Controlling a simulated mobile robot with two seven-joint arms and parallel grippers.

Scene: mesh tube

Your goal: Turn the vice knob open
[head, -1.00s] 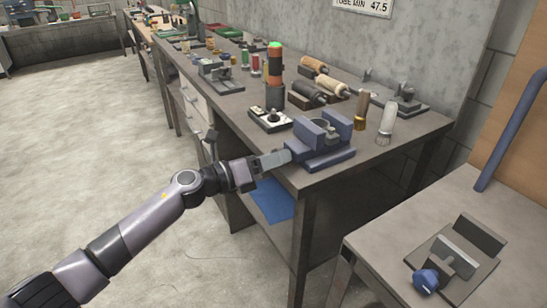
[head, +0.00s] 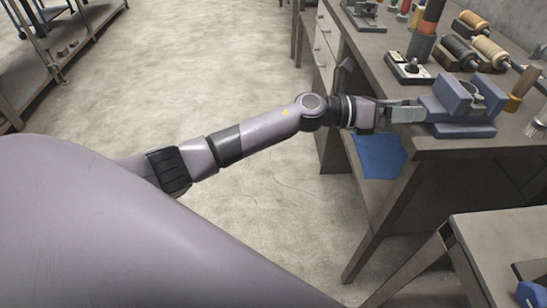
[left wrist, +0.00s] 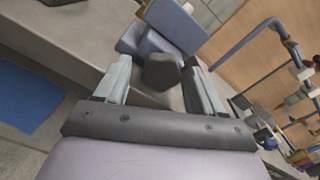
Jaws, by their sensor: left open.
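A blue vice (head: 468,100) stands near the front edge of the workbench, with a grey round part between its jaws. It also shows at the top of the left wrist view (left wrist: 150,38). Its dark knob (left wrist: 161,70) lies between the two fingers of my left gripper (left wrist: 162,88) in that view, with a gap visible on each side. In the head view the left gripper (head: 412,112) reaches the vice from its left side and hides the knob. The gripper is open. My right gripper is not in view.
A lower table (head: 500,240) stands at front right. A blue sheet (head: 380,156) lies beneath the bench. Open floor lies left.

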